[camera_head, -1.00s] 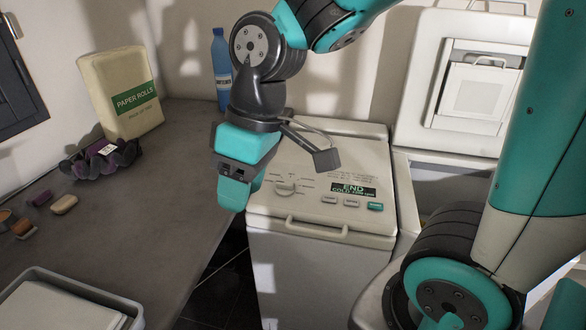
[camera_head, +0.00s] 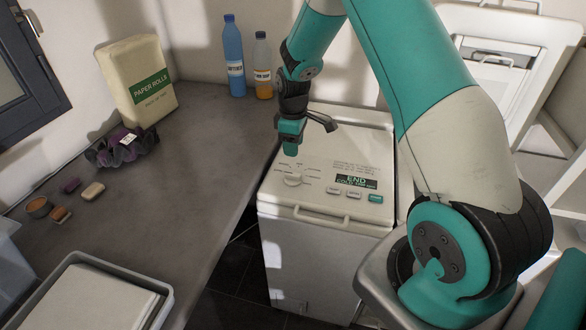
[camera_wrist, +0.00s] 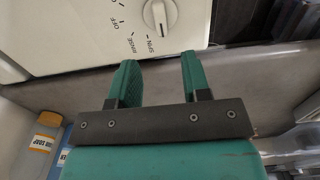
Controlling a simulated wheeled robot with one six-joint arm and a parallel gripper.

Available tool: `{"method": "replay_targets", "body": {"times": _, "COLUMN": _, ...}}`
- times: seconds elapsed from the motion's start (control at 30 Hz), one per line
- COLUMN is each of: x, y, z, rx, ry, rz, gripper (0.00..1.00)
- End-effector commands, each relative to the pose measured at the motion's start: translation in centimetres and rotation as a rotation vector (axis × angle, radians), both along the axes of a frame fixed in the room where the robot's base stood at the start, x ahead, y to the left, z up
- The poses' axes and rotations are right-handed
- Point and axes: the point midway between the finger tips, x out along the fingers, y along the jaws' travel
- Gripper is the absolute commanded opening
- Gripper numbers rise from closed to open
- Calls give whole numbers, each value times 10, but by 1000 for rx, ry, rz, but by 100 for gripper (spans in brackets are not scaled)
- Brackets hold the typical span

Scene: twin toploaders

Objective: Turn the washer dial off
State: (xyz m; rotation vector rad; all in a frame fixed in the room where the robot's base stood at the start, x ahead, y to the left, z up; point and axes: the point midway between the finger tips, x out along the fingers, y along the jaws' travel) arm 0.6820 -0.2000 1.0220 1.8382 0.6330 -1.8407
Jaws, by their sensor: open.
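The washer (camera_head: 330,150) is a white top-loader with a control panel on its lid. Its round pale dial (camera_head: 293,180) sits at the panel's left; it also shows at the top of the wrist view (camera_wrist: 160,14), with OFF, RINSE and SPIN printed around it. The dial's dark mark points down in that view, not at OFF; its exact setting is unclear. The panel's display (camera_head: 357,181) reads END and COLD. My gripper (camera_head: 290,150) is above and behind the dial, apart from it. In the wrist view its two green fingers (camera_wrist: 158,68) are spread and empty.
A grey counter (camera_head: 200,165) left of the washer holds a paper rolls pack (camera_head: 138,82), a blue bottle (camera_head: 234,58), an orange-filled bottle (camera_head: 262,68) and a purple cloth (camera_head: 125,147). A second white machine (camera_head: 490,75) stands at right. The washer's front handle (camera_head: 322,215) projects below the panel.

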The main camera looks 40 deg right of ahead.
Motion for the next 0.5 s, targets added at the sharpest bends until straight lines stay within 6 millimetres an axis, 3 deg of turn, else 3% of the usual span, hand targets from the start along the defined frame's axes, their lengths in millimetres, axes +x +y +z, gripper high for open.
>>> {"method": "replay_targets", "body": {"times": 0.3, "x": -1, "y": 1, "z": -69, "rx": 1, "ry": 3, "rz": 0, "gripper": 44}}
{"method": "replay_targets", "body": {"times": 0.5, "x": 0, "y": 0, "z": -95, "rx": 1, "ry": 1, "rz": 0, "gripper": 44}}
